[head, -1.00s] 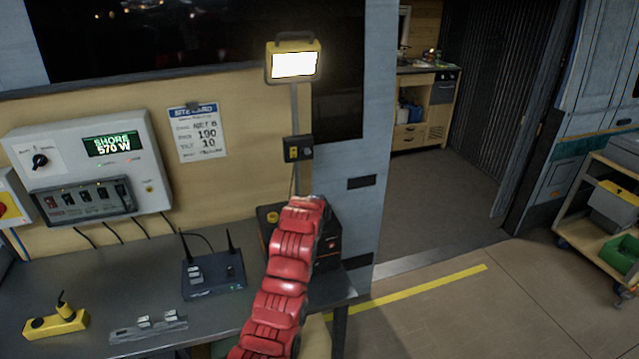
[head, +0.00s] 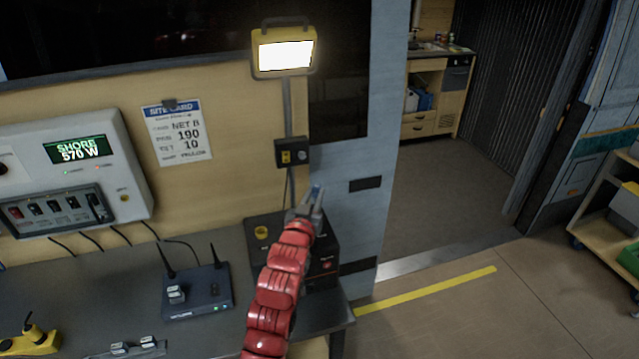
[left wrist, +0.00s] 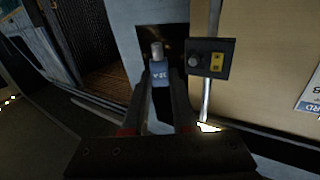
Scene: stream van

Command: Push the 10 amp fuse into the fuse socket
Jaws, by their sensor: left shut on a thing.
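My left gripper (head: 312,207) is at the end of the red arm, below and a little right of the dark socket box (head: 292,152) on the lamp post. It is shut on a blue fuse (head: 317,191). In the left wrist view the fuse (left wrist: 160,73) sits upright between the fingers, with a pale marking and a round metal tip pointing away. The socket box (left wrist: 221,70) shows there to the right of the fuse tip, apart from it. The box face has a round grey fitting (left wrist: 194,61) and a yellow plate (left wrist: 216,61). My right gripper is out of view.
A lit work lamp (head: 285,50) tops the post. A black box (head: 262,232) stands on the bench behind my arm. A router with antennas (head: 197,292), a yellow plug block (head: 28,338) and a grey rail (head: 140,350) lie left. A power panel (head: 75,170) hangs on the wall.

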